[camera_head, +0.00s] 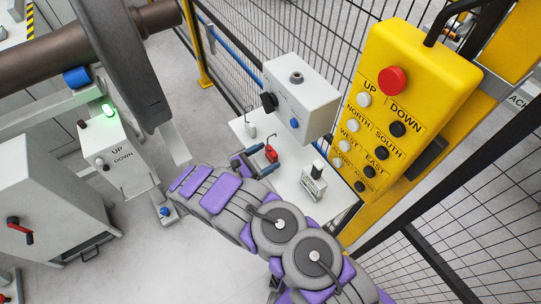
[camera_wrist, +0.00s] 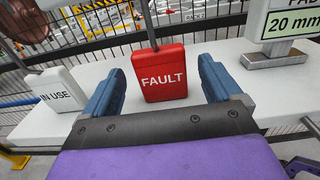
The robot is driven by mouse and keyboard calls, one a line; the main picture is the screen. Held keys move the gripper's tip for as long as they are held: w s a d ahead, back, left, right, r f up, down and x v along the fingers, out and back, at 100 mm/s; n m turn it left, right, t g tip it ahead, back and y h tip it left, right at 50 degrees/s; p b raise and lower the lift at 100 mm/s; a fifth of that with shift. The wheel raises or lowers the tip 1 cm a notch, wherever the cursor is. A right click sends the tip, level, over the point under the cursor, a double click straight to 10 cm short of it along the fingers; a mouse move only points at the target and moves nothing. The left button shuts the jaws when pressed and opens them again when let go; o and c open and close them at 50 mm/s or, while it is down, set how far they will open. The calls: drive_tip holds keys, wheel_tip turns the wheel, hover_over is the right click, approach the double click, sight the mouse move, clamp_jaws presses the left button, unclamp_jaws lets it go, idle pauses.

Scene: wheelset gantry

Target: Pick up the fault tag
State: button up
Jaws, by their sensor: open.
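The fault tag (camera_wrist: 160,76) is a red block with white "FAULT" lettering and a thin metal stem rising from its top. It stands upright on a white shelf (camera_wrist: 66,128). In the head view the fault tag (camera_head: 271,153) is small and red, near the middle of the shelf (camera_head: 290,185). My gripper (camera_wrist: 162,85) is open, its two blue fingers on either side of the tag. I cannot tell whether a finger touches it. In the head view my gripper (camera_head: 254,160) reaches the shelf from the lower left, beside the tag.
A white "IN USE" tag (camera_wrist: 58,91) stands left of the fault tag. A "20 mm" pad block (camera_wrist: 283,30) stands to the right. A grey control box (camera_head: 302,98) and yellow pendant (camera_head: 408,100) stand close by. Wire mesh fencing (camera_head: 275,32) runs behind.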

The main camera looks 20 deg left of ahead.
sight(269, 155)
drive_tip(key=shift+x, duration=1.55)
drive_tip(key=shift+a, duration=0.1)
drive_tip(key=c, duration=1.1)
